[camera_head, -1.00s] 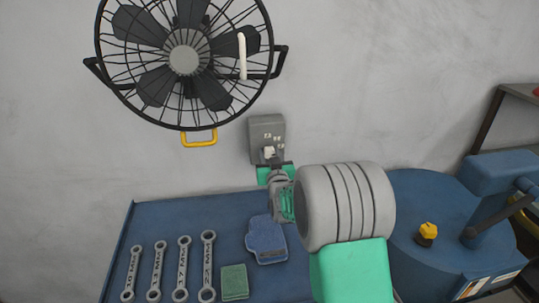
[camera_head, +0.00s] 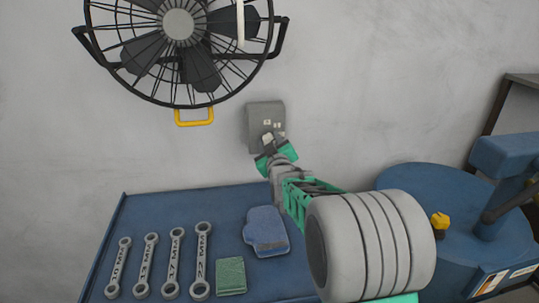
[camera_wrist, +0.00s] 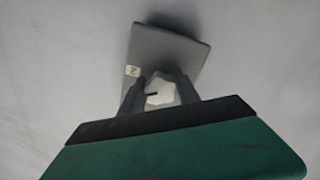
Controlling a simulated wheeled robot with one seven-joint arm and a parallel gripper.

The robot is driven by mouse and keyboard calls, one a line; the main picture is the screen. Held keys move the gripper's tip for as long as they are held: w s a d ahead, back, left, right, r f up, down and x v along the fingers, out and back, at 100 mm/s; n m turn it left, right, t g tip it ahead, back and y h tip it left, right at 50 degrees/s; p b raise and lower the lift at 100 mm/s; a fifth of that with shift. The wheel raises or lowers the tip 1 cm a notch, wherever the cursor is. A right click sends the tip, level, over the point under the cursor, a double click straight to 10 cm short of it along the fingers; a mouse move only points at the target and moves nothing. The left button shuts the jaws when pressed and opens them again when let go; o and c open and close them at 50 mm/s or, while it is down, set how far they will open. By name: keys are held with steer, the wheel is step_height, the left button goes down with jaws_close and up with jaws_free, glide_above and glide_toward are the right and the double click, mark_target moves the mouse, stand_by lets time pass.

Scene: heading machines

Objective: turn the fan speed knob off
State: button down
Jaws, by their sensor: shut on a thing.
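The grey control box (camera_head: 258,115) is fixed to the wall below the fan. Its pale knob (camera_wrist: 160,93) sits between my fingers in the wrist view, with a dark pointer mark on it. A label reading "2" (camera_wrist: 132,71) shows on the box beside the left finger. My gripper (camera_head: 268,141) is shut on the knob at the lower part of the box. The fan (camera_head: 178,28) hangs on the wall at the upper left, partly cut off by the frame's top edge. The remaining box labels are too small to read.
A blue bench (camera_head: 150,211) stands below, with several wrenches (camera_head: 175,262), a blue folded cloth (camera_head: 266,231) and a green pad (camera_head: 231,276). A blue machine (camera_head: 400,180) with a yellow knob (camera_head: 440,224) stands at the right. A yellow handle (camera_head: 194,121) hangs under the fan.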

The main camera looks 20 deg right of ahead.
steer(key=n+b, duration=0.4)
steer(key=b, duration=0.1)
steer(key=n+b, duration=0.2)
steer(key=b, duration=0.1)
steer(key=shift+d+f+n, duration=0.1)
steer(key=shift+f+n, duration=0.15)
steer(key=shift+n, duration=0.05)
steer(key=n+b, duration=0.3)
steer(key=b, duration=0.1)
steer(key=shift+r, duration=0.15)
steer(key=shift+r+n+b, duration=0.2)
steer(key=shift+n+b, duration=0.7)
steer(key=shift+n, duration=0.4)
steer(key=c, duration=0.9)
jaws_free()
steer(key=shift+s, duration=0.1)
